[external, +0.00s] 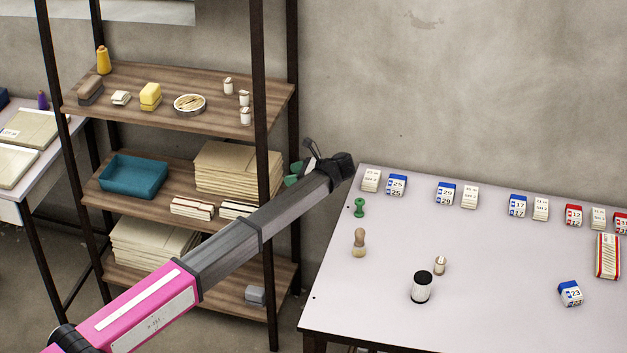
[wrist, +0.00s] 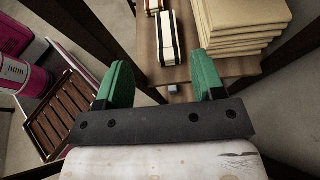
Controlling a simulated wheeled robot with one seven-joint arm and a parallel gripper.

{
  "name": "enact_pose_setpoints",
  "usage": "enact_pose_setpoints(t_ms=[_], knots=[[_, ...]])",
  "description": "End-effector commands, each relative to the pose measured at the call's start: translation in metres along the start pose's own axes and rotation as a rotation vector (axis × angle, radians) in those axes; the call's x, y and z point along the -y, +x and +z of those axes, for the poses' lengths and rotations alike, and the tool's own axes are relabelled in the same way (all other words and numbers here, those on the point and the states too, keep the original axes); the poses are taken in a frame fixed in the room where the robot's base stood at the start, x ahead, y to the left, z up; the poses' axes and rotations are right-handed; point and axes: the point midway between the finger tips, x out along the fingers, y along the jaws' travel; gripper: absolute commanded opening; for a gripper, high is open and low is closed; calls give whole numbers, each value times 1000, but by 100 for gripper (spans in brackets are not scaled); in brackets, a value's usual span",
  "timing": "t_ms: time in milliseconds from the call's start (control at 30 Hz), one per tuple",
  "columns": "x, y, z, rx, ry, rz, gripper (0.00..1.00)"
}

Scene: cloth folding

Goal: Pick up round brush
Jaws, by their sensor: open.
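A small upright wooden-handled item with a wider lower end, perhaps the round brush (external: 359,242), stands near the left edge of the white table (external: 330,300). I cannot make out bristles, so I am not sure of it. My gripper (external: 296,172) is up by the shelf's right post, left of and apart from this item. Its green fingers are spread with nothing between them, which shows in the wrist view (wrist: 163,78). The wrist view looks down at the shelf and does not show the item.
A small green stamp-like item (external: 360,207) stands behind the wooden one. A black-and-white cylinder (external: 422,288) and a small capped jar (external: 440,265) are to its right. Small boxes line the table's back. The shelf (external: 112,192) holds a teal tray (external: 133,176) and paper stacks (external: 238,168).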

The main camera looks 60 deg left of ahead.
Motion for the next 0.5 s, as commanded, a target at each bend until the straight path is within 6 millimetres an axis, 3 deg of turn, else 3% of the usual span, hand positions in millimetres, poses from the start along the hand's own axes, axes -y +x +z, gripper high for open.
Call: enact_pose_setpoints(t_ms=[267,500], knots=[[0,-24,58,-1,-2,0,62],[-35,-59,38,43,26,-195,62]])
